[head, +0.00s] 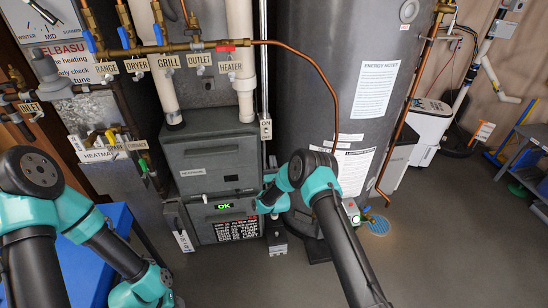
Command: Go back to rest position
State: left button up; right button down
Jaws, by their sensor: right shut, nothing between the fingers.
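My right arm reaches in from the bottom and bends left at its elbow. My left arm comes in at the lower left and bends down to the bottom edge. Its gripper does not show. The furnace has a lit green "OK" display on its front.
A tall grey water tank (345,60) stands right of the furnace, behind my right arm. Copper pipes with labelled valves run above. A blue table (85,262) stands behind my left arm. The floor (460,235) at the right is mostly clear.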

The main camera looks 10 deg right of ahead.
dwell(0.4)
jog(key=s+d+f+n+g+y, duration=0.2)
jog(key=s+f+n+g+y, duration=0.3)
jog(key=s+f+n+g, duration=1.2)
jog(key=s+r+n+g, duration=0.2)
jog(key=s+n, duration=0.7)
jog(key=s, duration=0.5)
jog(key=s+r+n+g+y, duration=0.1)
jog(key=s+r+n+g, duration=0.1)
jog(key=s+n+g, duration=0.3)
jog(key=s+n, duration=0.4)
jog(key=s, duration=0.5)
jog(key=shift+a+r, duration=0.1)
